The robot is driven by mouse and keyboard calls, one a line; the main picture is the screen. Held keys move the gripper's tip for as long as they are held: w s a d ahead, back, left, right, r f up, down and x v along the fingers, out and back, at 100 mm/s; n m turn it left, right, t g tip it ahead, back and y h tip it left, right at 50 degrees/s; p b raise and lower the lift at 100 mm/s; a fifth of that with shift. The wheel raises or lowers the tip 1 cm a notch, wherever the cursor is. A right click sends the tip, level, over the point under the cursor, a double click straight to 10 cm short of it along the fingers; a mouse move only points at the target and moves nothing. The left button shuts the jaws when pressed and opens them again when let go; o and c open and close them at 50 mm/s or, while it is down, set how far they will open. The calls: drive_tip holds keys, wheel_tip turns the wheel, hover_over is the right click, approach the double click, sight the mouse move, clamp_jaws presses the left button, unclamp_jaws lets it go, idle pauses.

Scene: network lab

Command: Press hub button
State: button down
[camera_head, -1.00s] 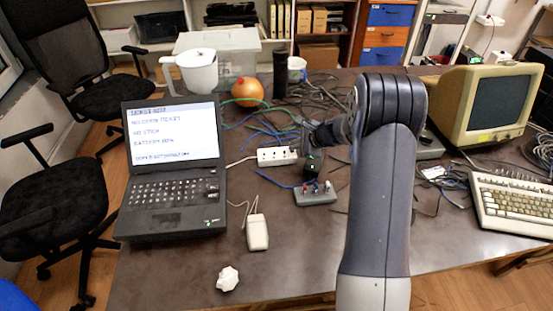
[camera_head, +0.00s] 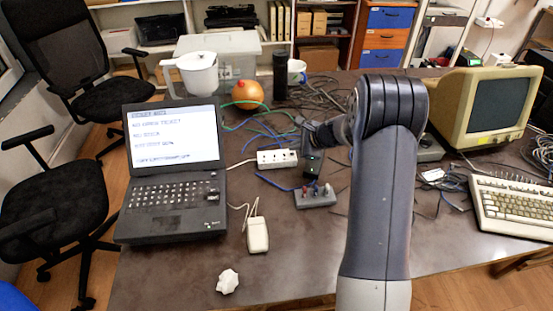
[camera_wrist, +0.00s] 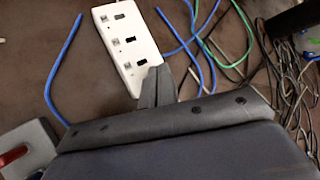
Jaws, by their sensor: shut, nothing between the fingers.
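A small grey box (camera_head: 315,195) with a red knob and other knobs on top lies on the desk near its middle. I cannot tell for sure that it is the hub. Part of it, with the red knob, shows at the lower left of the wrist view (camera_wrist: 28,148). My gripper (camera_wrist: 158,78) is shut and empty. In the wrist view its fingertips overlap the near end of a white socket strip (camera_wrist: 126,42); contact cannot be told.
Blue, green and black cables tangle behind. An old monitor (camera_head: 490,105) and keyboard (camera_head: 515,203) stand right. The front middle of the desk is clear.

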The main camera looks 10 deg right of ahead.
drive_tip(key=shift+r, duration=0.15)
wheel_tip(320, 180, up, 6)
drive_tip(key=p, duration=0.4)
idle(0.3)
